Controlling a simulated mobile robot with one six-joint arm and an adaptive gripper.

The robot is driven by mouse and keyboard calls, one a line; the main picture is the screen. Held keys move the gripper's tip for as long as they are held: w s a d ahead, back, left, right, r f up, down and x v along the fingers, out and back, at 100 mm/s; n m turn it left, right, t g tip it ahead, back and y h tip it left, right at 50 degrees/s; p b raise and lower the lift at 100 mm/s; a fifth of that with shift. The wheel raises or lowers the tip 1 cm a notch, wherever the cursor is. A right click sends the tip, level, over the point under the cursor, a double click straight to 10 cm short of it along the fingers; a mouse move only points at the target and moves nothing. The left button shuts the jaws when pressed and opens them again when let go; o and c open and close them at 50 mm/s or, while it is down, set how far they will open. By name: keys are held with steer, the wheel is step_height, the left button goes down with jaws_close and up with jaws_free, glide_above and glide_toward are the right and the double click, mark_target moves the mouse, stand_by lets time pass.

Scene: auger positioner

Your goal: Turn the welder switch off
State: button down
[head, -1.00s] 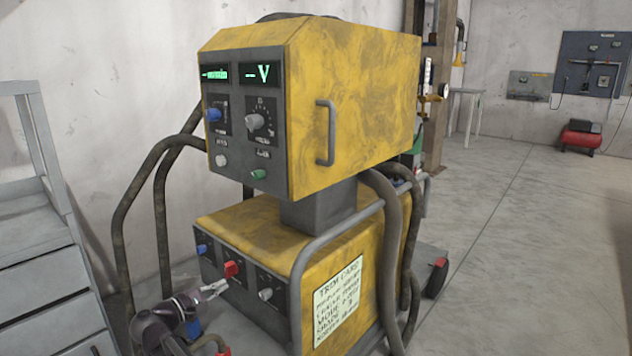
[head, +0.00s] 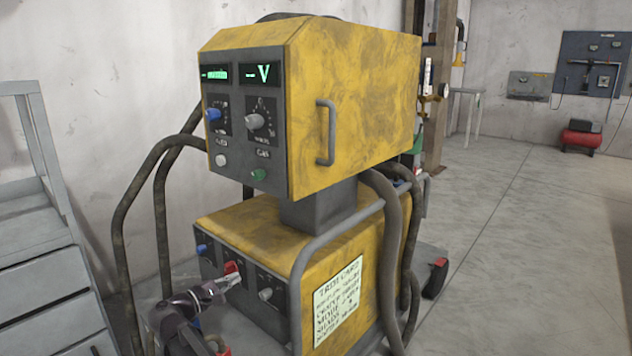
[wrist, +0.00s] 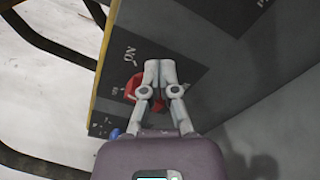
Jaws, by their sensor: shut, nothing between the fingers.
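The welder (head: 250,216) is a yellow box with a dark front panel, below a second yellow box with lit green displays. The red switch (head: 231,267) sits in the middle of the lower panel, between a blue knob (head: 202,249) and a grey knob (head: 265,294). My gripper (head: 232,279) is shut and empty, its tips at the switch, just below it in the head view. In the wrist view the fingertips (wrist: 160,68) partly cover the red switch (wrist: 133,88). An "ON" label (wrist: 129,57) shows beside it. Whether the tips touch the switch, I cannot tell.
A grey frame rail (head: 305,262) runs along the welder's right front edge. Dark hoses (head: 124,230) loop at its left. The floor (head: 520,230) at the right is clear.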

steer(key=shift+w+a, duration=0.4)
steer(key=shift+a, duration=0.05)
stand_by(1.5)
steer(key=shift+w+a+r+p, duration=0.15)
steer(key=shift+r+p, duration=0.5)
steer(key=shift+w+a+r+p, duration=0.3)
steer(key=shift+a+r+p, duration=0.05)
steer(key=shift+r+p, duration=0.15)
stand_by(0.9)
steer(key=shift+s+d+r+p, duration=0.15)
steer(key=shift+s+r+p, duration=0.05)
steer(key=shift+r+p, duration=0.15)
stand_by(0.6)
glide_toward(238, 261)
steer(key=shift+s+d+r, duration=0.15)
steer(key=shift+d+r, duration=0.05)
steer(key=shift+r, duration=0.05)
stand_by(0.4)
steer(key=shift+n, duration=0.3)
steer(key=n, duration=0.1)
steer(key=s+n, duration=0.1)
steer(key=n, duration=0.3)
steer(key=shift+s+d+f+b, duration=0.2)
steer(key=shift+s+f+b, duration=0.05)
steer(key=shift+f+b, duration=0.15)
